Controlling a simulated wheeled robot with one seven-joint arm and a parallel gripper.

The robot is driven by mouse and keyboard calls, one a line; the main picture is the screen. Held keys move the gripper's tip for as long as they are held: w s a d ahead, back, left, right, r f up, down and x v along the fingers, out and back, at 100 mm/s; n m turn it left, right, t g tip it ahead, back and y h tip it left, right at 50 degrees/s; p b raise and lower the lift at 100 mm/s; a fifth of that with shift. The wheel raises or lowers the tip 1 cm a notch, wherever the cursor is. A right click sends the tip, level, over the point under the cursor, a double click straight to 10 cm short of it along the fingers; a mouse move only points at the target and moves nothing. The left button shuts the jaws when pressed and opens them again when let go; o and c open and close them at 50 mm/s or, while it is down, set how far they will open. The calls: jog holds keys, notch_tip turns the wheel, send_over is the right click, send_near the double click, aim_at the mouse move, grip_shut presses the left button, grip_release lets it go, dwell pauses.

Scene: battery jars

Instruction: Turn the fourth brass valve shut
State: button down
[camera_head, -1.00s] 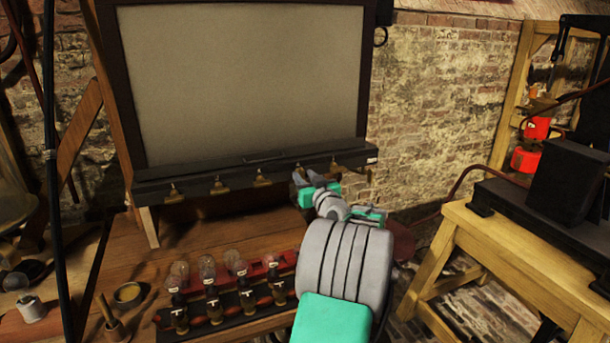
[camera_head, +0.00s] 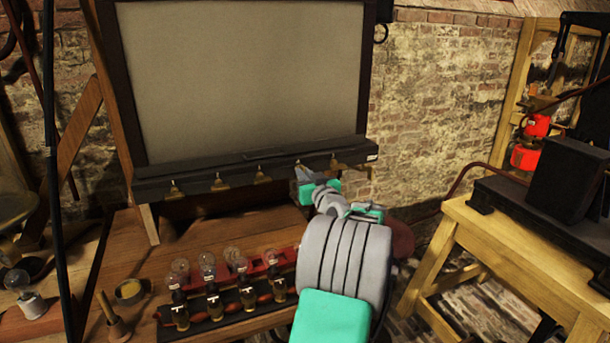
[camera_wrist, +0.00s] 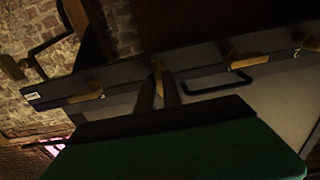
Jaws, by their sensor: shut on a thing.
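A row of several small brass valves runs along the dark rail under the grey panel. The fourth brass valve from the left shows between my fingers in the wrist view (camera_wrist: 157,70). My gripper (camera_head: 303,173) is at this valve in the head view and hides most of it there. In the wrist view my gripper (camera_wrist: 158,90) is shut on it. Its handle stands across the rail there, while the neighbouring valves, the third (camera_wrist: 245,61) and the fifth (camera_wrist: 87,95), lie more along the rail. The fifth (camera_head: 334,163) is just right of my gripper in the head view.
Below the rail, a wooden bench (camera_head: 120,265) carries a rack with several glass bulbs (camera_head: 208,262) and a small round dish (camera_head: 129,291). A yellow wooden stand (camera_head: 480,230) with dark equipment is at the right. A brick wall (camera_head: 435,110) is behind.

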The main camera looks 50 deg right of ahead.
jog(key=shift+m, duration=0.3)
jog(key=shift+s+d+f+m, duration=0.1)
jog(key=shift+m, duration=2.75)
jog(key=shift+d+f+m, duration=0.1)
jog(key=shift+m, duration=2.8)
jog(key=shift+s+d+f+m, duration=0.1)
jog(key=shift+m, duration=2.75)
jog(key=c, duration=1.6)
grip_release()
jog(key=shift+c, duration=0.2)
jog(key=shift+o, duration=0.7)
